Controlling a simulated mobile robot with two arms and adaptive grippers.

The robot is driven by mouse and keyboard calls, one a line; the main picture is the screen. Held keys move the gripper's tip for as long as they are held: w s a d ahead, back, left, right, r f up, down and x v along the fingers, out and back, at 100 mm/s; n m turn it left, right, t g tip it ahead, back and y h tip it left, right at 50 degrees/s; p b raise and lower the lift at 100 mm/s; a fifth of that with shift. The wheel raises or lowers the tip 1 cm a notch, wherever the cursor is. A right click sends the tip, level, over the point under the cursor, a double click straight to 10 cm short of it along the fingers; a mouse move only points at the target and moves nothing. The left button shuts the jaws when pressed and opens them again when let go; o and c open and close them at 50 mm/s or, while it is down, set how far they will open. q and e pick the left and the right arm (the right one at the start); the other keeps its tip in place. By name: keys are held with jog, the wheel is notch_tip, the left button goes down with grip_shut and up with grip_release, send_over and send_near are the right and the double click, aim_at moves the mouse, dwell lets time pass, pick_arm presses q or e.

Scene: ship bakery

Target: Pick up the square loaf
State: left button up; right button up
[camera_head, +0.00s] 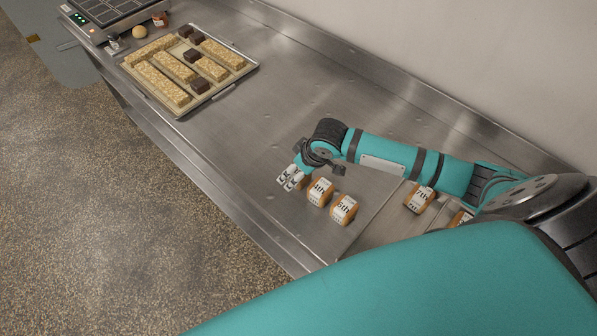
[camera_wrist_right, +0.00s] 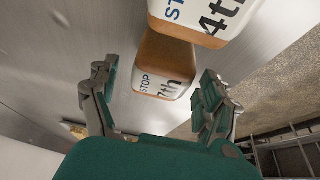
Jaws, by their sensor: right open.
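Small block-shaped loaves with brown sides and white printed labels sit on the steel counter (camera_head: 262,150). One reads "4th" (camera_head: 320,192), and one that looks like "6th" (camera_head: 343,210) is beside it. My right gripper (camera_head: 290,180) is open at the left end of this group, over a loaf mostly hidden by its fingers. In the right wrist view, a loaf marked "STOP" and "7th" (camera_wrist_right: 164,75) shows between the open fingers, with the "4th" loaf (camera_wrist_right: 205,18) just beyond. I cannot tell whether the fingers touch it. My left gripper is not in view.
A tray (camera_head: 181,115) of long oat-like bars and dark blocks stands at the upper left. The counter between tray and gripper is clear. A wall rises behind.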

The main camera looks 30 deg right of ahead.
jog(key=c, duration=1.3)
jog(key=shift+r, duration=0.15)
